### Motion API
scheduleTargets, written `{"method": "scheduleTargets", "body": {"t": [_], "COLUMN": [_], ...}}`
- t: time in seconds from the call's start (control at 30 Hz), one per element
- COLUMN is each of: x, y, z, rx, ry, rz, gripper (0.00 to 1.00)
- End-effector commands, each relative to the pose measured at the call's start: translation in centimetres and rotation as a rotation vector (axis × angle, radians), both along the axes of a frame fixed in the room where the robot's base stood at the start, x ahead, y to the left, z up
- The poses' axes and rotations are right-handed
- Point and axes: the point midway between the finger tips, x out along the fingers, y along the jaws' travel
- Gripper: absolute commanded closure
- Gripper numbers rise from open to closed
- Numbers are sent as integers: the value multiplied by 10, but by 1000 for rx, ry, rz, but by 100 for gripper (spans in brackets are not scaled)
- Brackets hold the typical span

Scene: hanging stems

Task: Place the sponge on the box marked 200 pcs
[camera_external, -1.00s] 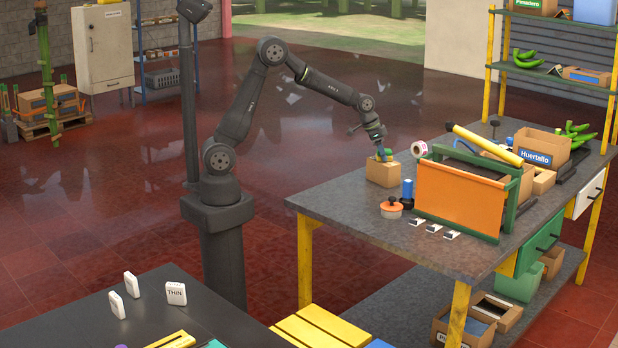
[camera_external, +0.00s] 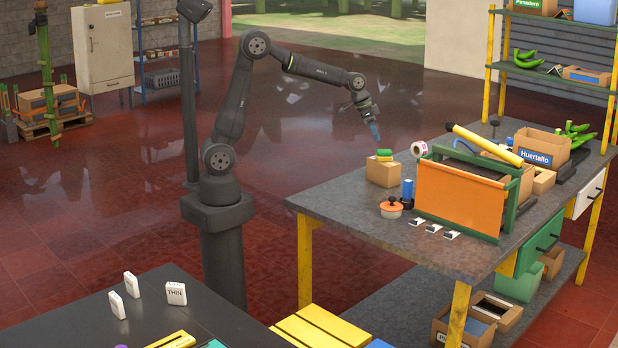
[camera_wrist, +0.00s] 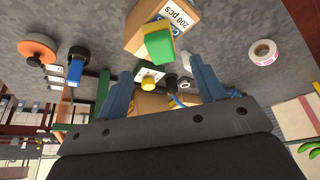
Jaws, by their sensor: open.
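The sponge (camera_external: 384,154), green and yellow, lies on top of the cardboard box (camera_external: 382,174) at the table's left end. In the wrist view the sponge (camera_wrist: 157,43) rests on the box (camera_wrist: 183,17), whose printed "200 pcs" label shows. My gripper (camera_external: 375,132) is above and to the left of the sponge, apart from it. In the wrist view its two blue fingers (camera_wrist: 163,86) are spread wide with nothing held between them.
An orange panel in a green frame (camera_external: 460,193) stands to the right. The table's front left corner is clear.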

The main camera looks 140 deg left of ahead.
Motion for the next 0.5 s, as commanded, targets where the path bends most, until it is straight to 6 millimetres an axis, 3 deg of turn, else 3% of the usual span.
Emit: {"method": "scheduleTargets", "body": {"t": [0.2, 0.5], "x": [-8, -9], "y": [-8, -9], "z": [26, 31], "rx": [1, -1], "ry": [-1, 1], "rz": [0, 0], "gripper": [37, 37]}}
